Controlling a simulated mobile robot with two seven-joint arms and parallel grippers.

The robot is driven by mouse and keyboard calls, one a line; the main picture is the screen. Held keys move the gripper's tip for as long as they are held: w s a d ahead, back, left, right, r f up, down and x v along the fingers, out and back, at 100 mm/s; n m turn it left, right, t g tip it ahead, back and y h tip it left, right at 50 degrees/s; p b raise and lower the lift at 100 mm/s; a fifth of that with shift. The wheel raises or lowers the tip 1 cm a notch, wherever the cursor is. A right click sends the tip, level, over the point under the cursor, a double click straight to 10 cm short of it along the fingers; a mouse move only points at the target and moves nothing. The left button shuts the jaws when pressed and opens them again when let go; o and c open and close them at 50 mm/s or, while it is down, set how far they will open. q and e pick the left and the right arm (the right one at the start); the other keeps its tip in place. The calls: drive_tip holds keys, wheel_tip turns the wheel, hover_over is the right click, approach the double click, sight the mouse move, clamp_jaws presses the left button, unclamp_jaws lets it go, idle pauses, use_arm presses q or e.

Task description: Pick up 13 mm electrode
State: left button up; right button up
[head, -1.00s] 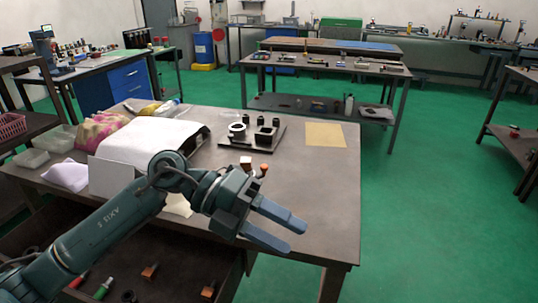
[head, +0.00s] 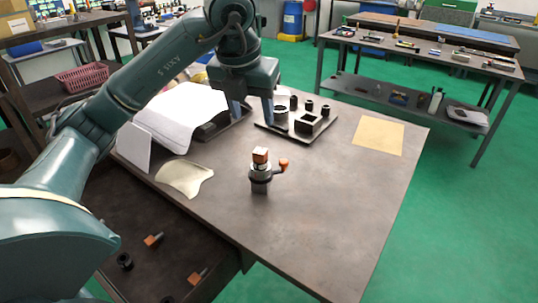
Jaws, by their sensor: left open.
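An indexing chuck (head: 260,187) with an orange-knobbed lever stands upright on the table, with a copper-coloured block (head: 261,155) at its top. More copper-coloured pieces lie in the open drawer below the table's front edge, one (head: 153,240) nearer the back and one (head: 198,276) nearer the front. I cannot read sizes, so I cannot tell which piece is the 13 mm electrode. My left gripper (head: 252,118) points down, open with nothing visible between its fingers, behind the chuck and at the left side of the black fixture plate. My right gripper is out of view.
The black fixture plate (head: 322,138) carries a ring, a square block and several small black parts. A tan sheet (head: 378,135) lies at right, a cream cloth (head: 184,178) at left. A black ring (head: 124,261) lies in the drawer. The table's right front is clear.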

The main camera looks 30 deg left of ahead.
sight(260, 151)
use_arm(q)
drive_tip(key=p+x, duration=0.1)
drive_tip(key=x, duration=1)
drive_tip(key=shift+f, duration=0.4)
drive_tip(key=shift+c, duration=0.5)
clamp_jaws()
